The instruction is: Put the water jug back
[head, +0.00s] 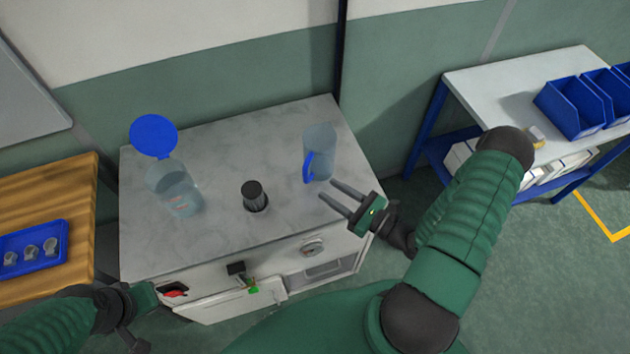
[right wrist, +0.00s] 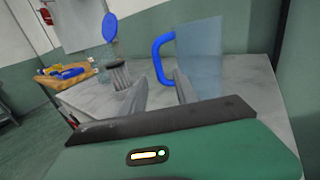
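The water jug (head: 320,148) is clear with a blue handle and stands upright on the right part of the grey worktop (head: 225,245). My right gripper (head: 328,192) is open just in front of the jug, with its fingers pointing toward the handle and apart from it. In the right wrist view the jug (right wrist: 200,60) rises just beyond the fingers, its blue handle on the left. Nothing shows between the fingers. My left gripper (head: 128,310) is at the lower left, by the front of the cabinet; its fingers are not clear.
A clear container (head: 172,187) with a raised blue lid (head: 154,136) stands at the worktop's left. A dark cylinder (head: 254,196) stands mid-worktop. A wooden table (head: 70,190) with a blue tray (head: 32,246) is far left; a table with blue bins (head: 570,108) is at right.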

